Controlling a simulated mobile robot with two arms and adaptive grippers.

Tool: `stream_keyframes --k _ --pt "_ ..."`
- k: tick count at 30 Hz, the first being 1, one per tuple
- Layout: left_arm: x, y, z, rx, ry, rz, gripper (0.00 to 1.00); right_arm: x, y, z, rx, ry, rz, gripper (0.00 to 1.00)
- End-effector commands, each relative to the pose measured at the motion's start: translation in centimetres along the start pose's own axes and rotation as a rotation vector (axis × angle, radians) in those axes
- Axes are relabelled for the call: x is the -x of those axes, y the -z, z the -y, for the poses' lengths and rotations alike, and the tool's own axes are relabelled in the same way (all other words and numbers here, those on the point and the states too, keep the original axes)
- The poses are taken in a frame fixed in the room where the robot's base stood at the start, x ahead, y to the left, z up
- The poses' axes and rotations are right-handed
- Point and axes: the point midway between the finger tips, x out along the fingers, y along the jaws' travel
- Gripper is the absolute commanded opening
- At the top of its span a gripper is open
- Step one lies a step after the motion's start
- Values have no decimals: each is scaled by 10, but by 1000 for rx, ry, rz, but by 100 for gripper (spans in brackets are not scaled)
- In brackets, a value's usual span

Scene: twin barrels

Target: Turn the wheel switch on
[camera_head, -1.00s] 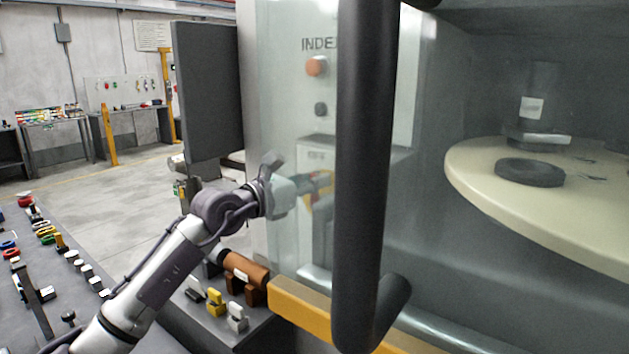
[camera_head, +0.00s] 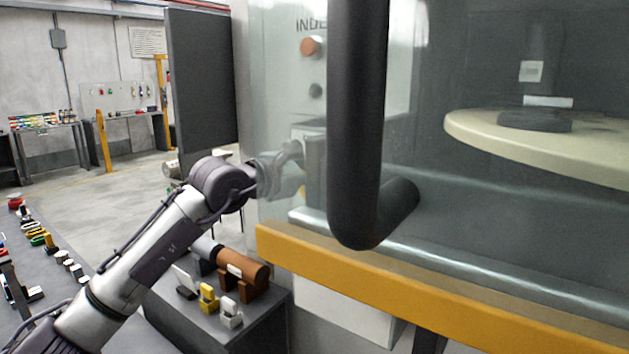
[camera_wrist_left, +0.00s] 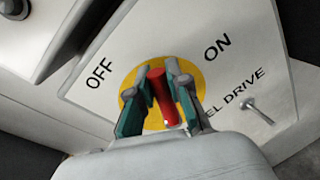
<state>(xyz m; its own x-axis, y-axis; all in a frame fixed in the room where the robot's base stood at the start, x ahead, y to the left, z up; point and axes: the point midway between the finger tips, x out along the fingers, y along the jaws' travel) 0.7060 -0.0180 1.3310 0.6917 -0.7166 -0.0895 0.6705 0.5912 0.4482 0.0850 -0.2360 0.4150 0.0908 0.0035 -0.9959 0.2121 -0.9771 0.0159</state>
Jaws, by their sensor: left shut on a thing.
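The wheel switch is a red handle (camera_wrist_left: 161,100) on a yellow disc (camera_wrist_left: 201,80) in the left wrist view. It is set in a pale panel (camera_wrist_left: 165,32) marked OFF to the left and ON to the right. The handle points up between the two labels. My left gripper (camera_wrist_left: 156,74) is shut on the red handle, with a teal-padded finger on each side. In the head view my left gripper (camera_head: 285,165) reaches the panel, seen through glass, and its fingertips are hard to make out. My right gripper is not in view.
A thick black bar handle (camera_head: 358,120) stands in front of the glass, right of my left gripper. A yellow rail (camera_head: 420,290) runs below it. A dark bench (camera_head: 255,325) with small parts lies under my arm. A silver toggle (camera_wrist_left: 257,110) sits near the switch.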

Motion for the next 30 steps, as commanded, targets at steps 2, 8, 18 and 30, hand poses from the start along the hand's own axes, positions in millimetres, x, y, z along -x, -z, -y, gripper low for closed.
stream_keyframes --k 2,8,18,30 --pt "-1 4 6 -75 -1 -12 0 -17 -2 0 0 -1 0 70" --pt "-3 6 16 -263 -2 -49 0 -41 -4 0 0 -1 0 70" --pt "-6 12 31 -579 -2 -113 0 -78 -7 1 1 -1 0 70" --pt "-9 23 43 -905 0 -179 0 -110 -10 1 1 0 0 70"
